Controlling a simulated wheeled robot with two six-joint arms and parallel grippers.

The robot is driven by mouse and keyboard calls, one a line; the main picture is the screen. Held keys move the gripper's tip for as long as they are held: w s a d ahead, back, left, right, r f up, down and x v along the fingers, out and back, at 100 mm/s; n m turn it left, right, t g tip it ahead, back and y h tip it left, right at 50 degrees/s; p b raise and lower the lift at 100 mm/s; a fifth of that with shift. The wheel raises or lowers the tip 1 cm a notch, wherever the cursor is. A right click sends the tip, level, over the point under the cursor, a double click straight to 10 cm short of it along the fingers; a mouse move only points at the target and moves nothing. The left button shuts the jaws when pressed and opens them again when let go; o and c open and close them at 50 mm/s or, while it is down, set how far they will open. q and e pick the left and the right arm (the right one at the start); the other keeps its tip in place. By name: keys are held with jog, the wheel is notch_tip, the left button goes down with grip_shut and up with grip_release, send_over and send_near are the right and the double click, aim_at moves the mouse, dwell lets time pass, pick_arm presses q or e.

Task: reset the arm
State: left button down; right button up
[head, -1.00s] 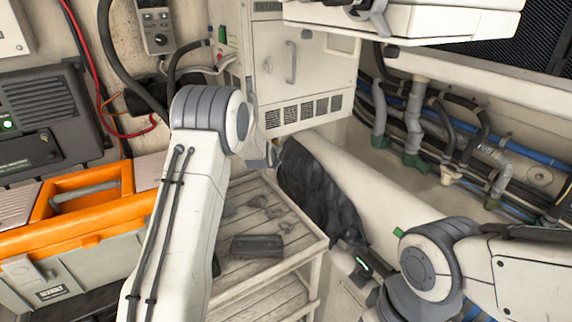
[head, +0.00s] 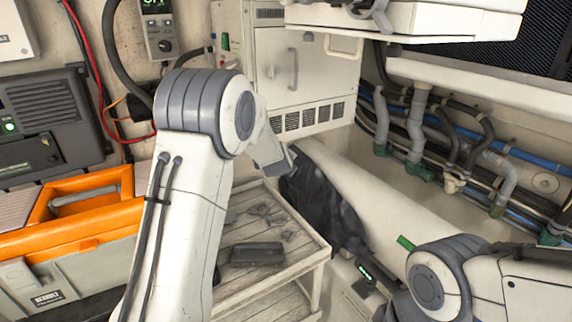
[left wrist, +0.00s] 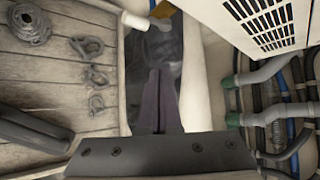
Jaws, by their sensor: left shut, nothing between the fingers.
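My left arm (head: 180,215) rises from the bottom left in the head view, and its bent elbow covers part of the wall behind it. Its forearm points away to the right, and I cannot make out the fingers there. In the left wrist view my left gripper (left wrist: 157,74) is shut and empty, its dark fingers together. It is over the gap beside the wooden table (left wrist: 60,75), apart from the things on it. My right arm (head: 440,280) is bent at the bottom right of the head view; its gripper is not visible.
An orange toolbox (head: 90,245) stands at left. A white vented cabinet (head: 300,80) hangs ahead. Pipes and hoses (head: 450,150) line the right wall. A dark bundle (head: 325,200) lies beyond the table.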

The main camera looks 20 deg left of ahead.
dwell(0.3)
pick_arm(q)
jog(key=s+d+f+n+g+h+b, duration=0.15)
jog(key=s+d+n+g+h, duration=0.45)
jog(key=s+d, duration=1.55)
jog(key=s+f+n+g+y+b, duration=0.1)
jog(key=s+n, duration=0.3)
jog(key=s, duration=0.8)
jog(key=s+a+f+n+g+y+b, duration=0.1)
jog(key=s+n+g, duration=0.3)
jog(key=s, duration=0.9)
jog(key=shift+a+f+n+y, duration=0.3)
jog(key=shift+f+n+y, duration=0.15)
jog(key=shift+n, duration=0.25)
jog(key=shift+w, duration=0.1)
